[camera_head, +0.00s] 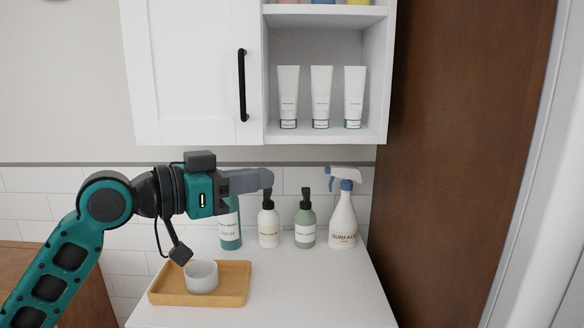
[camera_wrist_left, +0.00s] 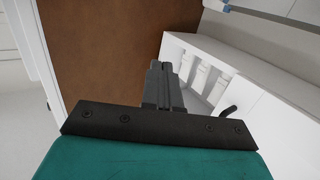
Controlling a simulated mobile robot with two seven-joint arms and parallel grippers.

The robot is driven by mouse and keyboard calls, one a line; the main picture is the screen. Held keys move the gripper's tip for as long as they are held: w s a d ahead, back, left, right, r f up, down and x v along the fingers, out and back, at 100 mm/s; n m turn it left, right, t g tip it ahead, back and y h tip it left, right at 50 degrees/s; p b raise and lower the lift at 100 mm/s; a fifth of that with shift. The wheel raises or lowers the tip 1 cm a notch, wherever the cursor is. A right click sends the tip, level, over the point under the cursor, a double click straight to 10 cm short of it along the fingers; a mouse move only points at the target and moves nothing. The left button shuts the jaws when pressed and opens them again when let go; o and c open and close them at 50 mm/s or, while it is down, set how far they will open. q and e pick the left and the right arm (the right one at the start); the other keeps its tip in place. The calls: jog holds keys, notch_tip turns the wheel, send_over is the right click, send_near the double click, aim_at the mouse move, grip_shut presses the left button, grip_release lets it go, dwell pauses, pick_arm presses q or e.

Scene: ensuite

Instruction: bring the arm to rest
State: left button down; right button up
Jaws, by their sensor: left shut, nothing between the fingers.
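My left gripper (camera_head: 264,179) reaches in from the left in the head view, above the counter and in front of the bottles. In the left wrist view its fingers (camera_wrist_left: 158,72) are together with nothing between them. My left arm is bent, with its elbow low at the left edge and the gripper pointing right. The gripper overlaps the tops of a teal-and-white bottle (camera_head: 231,232) and a white pump bottle (camera_head: 269,226) in the picture. My right gripper does not show.
A wooden tray (camera_head: 237,283) with a white cup (camera_head: 202,276) sits on the white counter (camera_head: 310,295) below the arm. A green pump bottle (camera_head: 305,225) and a spray bottle (camera_head: 343,222) stand behind. A white cabinet (camera_head: 190,70) hangs above; a brown panel (camera_head: 460,150) stands right.

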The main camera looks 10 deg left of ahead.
pick_arm(q)
jog(key=s+f+n+g+y, duration=0.1)
jog(key=s+f+n+y, duration=0.2)
jog(key=f, duration=0.9)
jog(key=s+f+g+y, duration=0.1)
jog(key=s+f+y, duration=0.3)
jog(key=f, duration=0.7)
jog(key=s+a+f+n+g+y, duration=0.3)
jog(key=s+a+f, duration=0.3)
jog(key=s, duration=0.4)
jog(key=s+a+f+n+g+y, duration=0.2)
jog(key=s+a+f+y, duration=0.1)
jog(key=s+f, duration=0.65)
jog(key=w+d+f+t+h, duration=0.1)
jog(key=w+d+f+t, duration=0.1)
jog(key=w+f+t, duration=0.4)
jog(key=shift+d+f+m+t+h, duration=0.25)
jog(key=shift+f+t, duration=0.25)
jog(key=shift+f, duration=0.4)
jog(key=shift+w, duration=0.1)
